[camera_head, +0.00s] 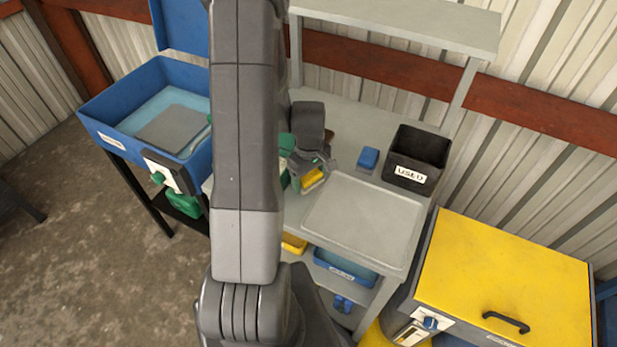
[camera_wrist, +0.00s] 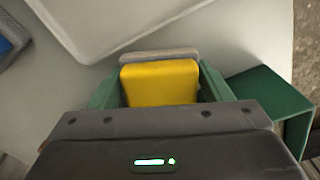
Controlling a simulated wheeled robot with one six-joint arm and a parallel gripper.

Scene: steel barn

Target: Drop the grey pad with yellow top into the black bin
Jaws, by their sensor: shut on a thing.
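The grey pad with yellow top (camera_wrist: 160,82) is between the two green fingers of my gripper (camera_wrist: 160,92) in the wrist view, and the gripper is shut on it. In the head view the pad (camera_head: 312,179) shows under my gripper (camera_head: 308,170), over the left part of the grey bench. My arm hides part of that area. The black bin (camera_head: 417,160), labelled "USED", stands upright on the bench at the back right, apart from the gripper.
A blue block (camera_head: 368,159) sits on the bench between my gripper and the bin. A grey tray (camera_head: 362,222) lies in front. A shelf (camera_head: 410,22) spans above the back. A green bin (camera_wrist: 262,95) shows beside the gripper. A blue open tank (camera_head: 110,110) stands left, a yellow-lidded box (camera_head: 500,270) right.

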